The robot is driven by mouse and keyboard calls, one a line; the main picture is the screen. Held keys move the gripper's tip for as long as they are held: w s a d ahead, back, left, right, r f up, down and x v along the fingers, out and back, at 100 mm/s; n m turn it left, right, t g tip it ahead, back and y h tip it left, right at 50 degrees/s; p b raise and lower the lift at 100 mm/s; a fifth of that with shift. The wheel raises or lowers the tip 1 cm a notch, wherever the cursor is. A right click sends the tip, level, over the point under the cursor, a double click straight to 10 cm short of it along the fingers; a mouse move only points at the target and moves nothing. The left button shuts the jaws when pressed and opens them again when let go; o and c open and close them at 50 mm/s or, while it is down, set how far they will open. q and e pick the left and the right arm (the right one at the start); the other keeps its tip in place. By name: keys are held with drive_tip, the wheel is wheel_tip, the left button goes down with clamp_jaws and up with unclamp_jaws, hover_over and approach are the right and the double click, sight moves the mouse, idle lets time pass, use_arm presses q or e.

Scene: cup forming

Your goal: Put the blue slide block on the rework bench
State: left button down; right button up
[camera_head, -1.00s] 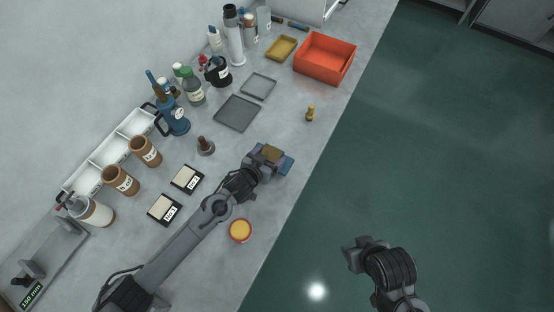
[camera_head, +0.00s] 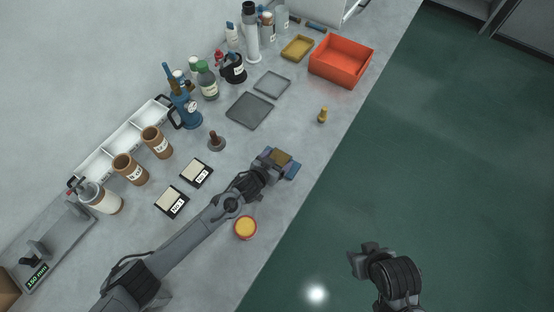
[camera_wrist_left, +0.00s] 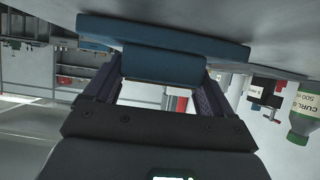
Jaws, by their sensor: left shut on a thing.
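The blue slide block (camera_wrist_left: 165,50) is in my left gripper (camera_head: 280,164). In the left wrist view it is a wide blue slab with a smaller blue part between the two fingers. In the head view only a blue end (camera_head: 293,171) shows past the jaws, next to a brownish-yellow square patch. The gripper is shut on it near the right edge of the grey bench (camera_head: 270,205). The block is close to the bench top; I cannot tell whether it touches. My right gripper (camera_head: 364,259) hangs over the green floor, its jaws unclear.
A yellow-topped round container (camera_head: 245,228) stands beside my left arm. A brass piece (camera_head: 322,115) and an orange bin (camera_head: 341,62) are farther up the bench. Grey trays (camera_head: 249,111), bottles and brown cups (camera_head: 156,142) fill the wall side. Bench around the brass piece is clear.

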use_arm(q)
drive_tip(key=shift+w+r, duration=0.15)
unclamp_jaws()
drive_tip(key=shift+f, duration=0.2)
drive_tip(key=shift+r, duration=0.15)
drive_tip(key=s+a+r+n+y+p, duration=0.1)
drive_tip(key=s+a+r, duration=0.25)
drive_tip(key=s, duration=0.35)
drive_tip(key=s+a+r+n+y+p, duration=0.1)
drive_tip(key=s+a+r, duration=0.2)
drive_tip(key=s+r, duration=0.35)
drive_tip(key=s+a+r+n+g+y, duration=0.1)
drive_tip(key=s+a+g+y, duration=0.3)
drive_tip(key=s+a, duration=1.1)
drive_tip(key=s+n+g, duration=0.1)
drive_tip(key=s+g, duration=0.1)
drive_tip(key=s, duration=0.2)
drive_tip(key=shift+s+a+n+g, duration=0.15)
drive_tip(key=shift+n+g, duration=0.15)
drive_tip(key=shift+r, duration=0.15)
